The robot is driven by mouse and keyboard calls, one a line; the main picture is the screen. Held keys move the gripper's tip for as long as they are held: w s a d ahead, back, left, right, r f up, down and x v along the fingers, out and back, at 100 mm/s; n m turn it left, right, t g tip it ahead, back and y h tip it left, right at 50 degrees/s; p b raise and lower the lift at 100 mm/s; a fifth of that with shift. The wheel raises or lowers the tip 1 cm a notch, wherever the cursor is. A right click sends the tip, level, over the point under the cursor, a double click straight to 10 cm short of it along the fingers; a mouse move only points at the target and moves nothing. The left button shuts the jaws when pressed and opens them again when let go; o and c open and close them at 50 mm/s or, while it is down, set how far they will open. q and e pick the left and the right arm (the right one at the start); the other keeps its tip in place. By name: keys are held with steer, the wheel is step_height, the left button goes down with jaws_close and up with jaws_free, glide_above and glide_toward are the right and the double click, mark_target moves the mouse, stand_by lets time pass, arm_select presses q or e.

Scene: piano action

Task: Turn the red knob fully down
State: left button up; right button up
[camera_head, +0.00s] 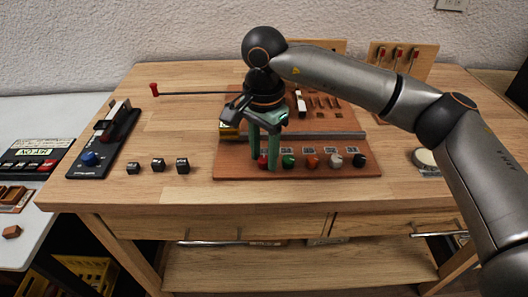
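The red knob (262,160) is the leftmost in a row of knobs along the front of the brown wooden board, and my fingers partly hide it. My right gripper (264,158) points down over it, with its green fingers apart and their tips beside the knob. I cannot tell whether the fingers touch or grip it. The knob's turn position is hidden. My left gripper is not in view.
Green (289,160), orange, white and black knobs sit in line to the right on the board (240,171). A thin dark rod with a red end (154,89) extends left. Several small black blocks (158,164) lie on the table left of the board.

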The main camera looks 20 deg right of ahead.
mark_target(264, 159)
step_height(264, 159, up, 12)
steer(key=p, duration=0.1)
steer(key=shift+r+p, duration=0.25)
steer(key=shift+p, duration=0.05)
stand_by(0.5)
